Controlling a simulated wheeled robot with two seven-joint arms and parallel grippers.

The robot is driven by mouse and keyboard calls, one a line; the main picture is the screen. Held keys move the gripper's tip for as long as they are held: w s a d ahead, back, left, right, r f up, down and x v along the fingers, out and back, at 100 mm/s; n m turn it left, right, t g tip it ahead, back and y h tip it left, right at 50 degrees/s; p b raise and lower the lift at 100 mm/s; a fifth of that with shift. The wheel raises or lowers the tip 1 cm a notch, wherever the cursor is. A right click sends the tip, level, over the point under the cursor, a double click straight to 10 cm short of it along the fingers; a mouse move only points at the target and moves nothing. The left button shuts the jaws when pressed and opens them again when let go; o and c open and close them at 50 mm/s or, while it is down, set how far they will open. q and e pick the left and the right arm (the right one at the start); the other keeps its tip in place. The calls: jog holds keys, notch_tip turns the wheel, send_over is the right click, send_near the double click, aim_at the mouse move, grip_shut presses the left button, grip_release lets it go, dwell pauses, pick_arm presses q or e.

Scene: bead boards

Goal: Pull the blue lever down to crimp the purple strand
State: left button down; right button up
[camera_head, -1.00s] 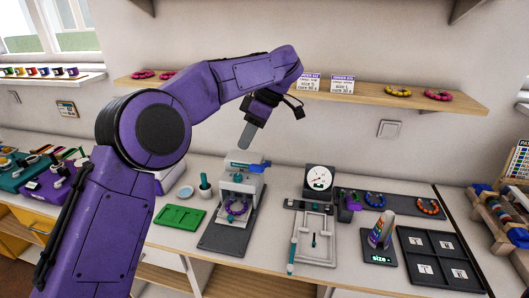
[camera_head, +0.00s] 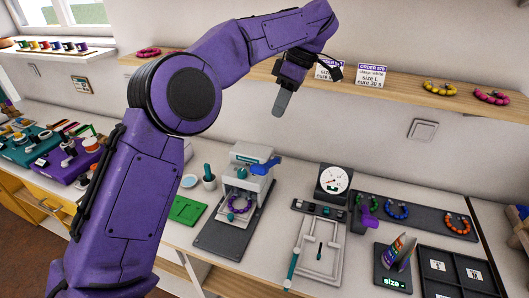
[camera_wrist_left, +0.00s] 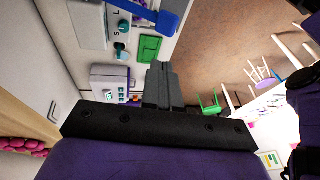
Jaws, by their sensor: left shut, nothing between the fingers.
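The blue lever (camera_head: 266,166) sticks out to the right from the upper part of a pale grey crimp press (camera_head: 238,178). The lever also shows at the top of the left wrist view (camera_wrist_left: 145,12). The purple strand (camera_head: 240,209) lies as a ring in the press, above its dark base. My left gripper (camera_head: 281,106) is above and to the right of the press, shut and empty, clear of the lever. Its closed fingers (camera_wrist_left: 160,72) point up in the left wrist view. My right gripper is not in view.
A shelf (camera_head: 390,84) with order cards and bead rings runs behind my gripper. A green tray (camera_head: 187,210) is left of the press. A dial gauge (camera_head: 334,180) and a grey measuring frame (camera_head: 318,250) stand to its right.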

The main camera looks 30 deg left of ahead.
pick_arm(q)
jog(key=b, duration=0.3)
send_near(260, 165)
jog(key=x, duration=0.5)
jog(key=shift+w+a+f+b, duration=0.1)
jog(key=shift+a+f+b, duration=0.1)
jog(key=shift+b, duration=0.15)
jog(key=shift+s+f, duration=0.25)
jog(key=shift+f, duration=0.1)
